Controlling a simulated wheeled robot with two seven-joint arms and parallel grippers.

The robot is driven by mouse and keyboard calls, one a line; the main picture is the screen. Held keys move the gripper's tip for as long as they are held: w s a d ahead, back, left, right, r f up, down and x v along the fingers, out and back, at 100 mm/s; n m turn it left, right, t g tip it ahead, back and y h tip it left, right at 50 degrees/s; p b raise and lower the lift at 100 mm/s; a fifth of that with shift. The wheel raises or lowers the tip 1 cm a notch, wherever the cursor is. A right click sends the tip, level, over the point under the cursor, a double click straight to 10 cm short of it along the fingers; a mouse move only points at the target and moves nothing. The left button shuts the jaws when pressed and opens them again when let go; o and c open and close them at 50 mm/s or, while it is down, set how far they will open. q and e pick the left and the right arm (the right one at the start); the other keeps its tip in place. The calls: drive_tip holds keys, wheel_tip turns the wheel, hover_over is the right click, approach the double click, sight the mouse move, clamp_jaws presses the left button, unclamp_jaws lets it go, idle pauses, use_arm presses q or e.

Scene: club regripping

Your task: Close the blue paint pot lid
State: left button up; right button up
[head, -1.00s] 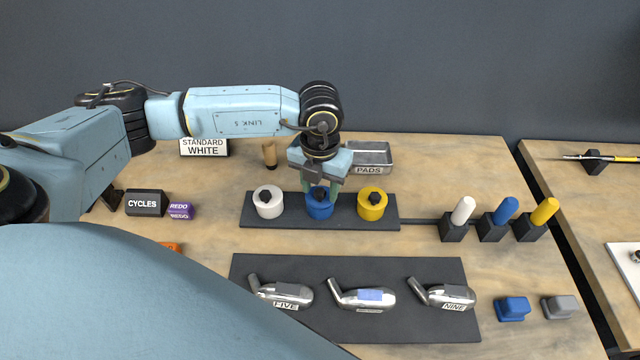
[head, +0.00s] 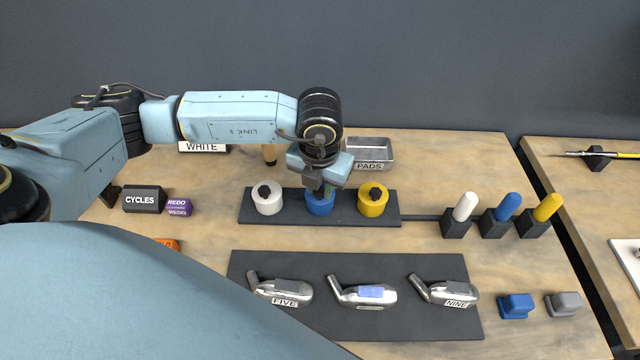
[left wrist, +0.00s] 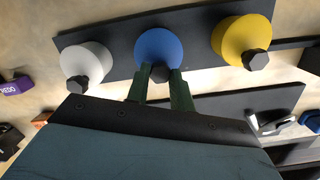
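The blue paint pot (head: 320,207) stands in the middle of a dark rack, between a white pot and a yellow pot. My left gripper (head: 323,190) points down over it and hides most of its top. In the left wrist view, the blue pot (left wrist: 158,46) shows its round blue lid with a dark knob (left wrist: 160,73). The two green fingers of my left gripper (left wrist: 160,76) lie on either side of this knob and look closed against it. The lid appears to sit on the pot; any gap is hidden. My right gripper is not in view.
The white pot (head: 267,201) and yellow pot (head: 372,201) stand close on either side. A pads tray (head: 370,152) is behind. Several coloured handles stand in holders at the right. Club heads lie on a dark mat (head: 400,322) in front.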

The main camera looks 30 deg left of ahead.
use_arm(q)
drive_tip(key=o, duration=0.4)
drive_tip(key=shift+o, duration=0.2)
wheel_tip(320, 180, up, 13)
drive_tip(key=s, duration=0.1)
drive_tip(key=shift+s+d+r, duration=0.15)
drive_tip(key=shift+s+d, duration=0.05)
drive_tip(key=shift+d, duration=0.25)
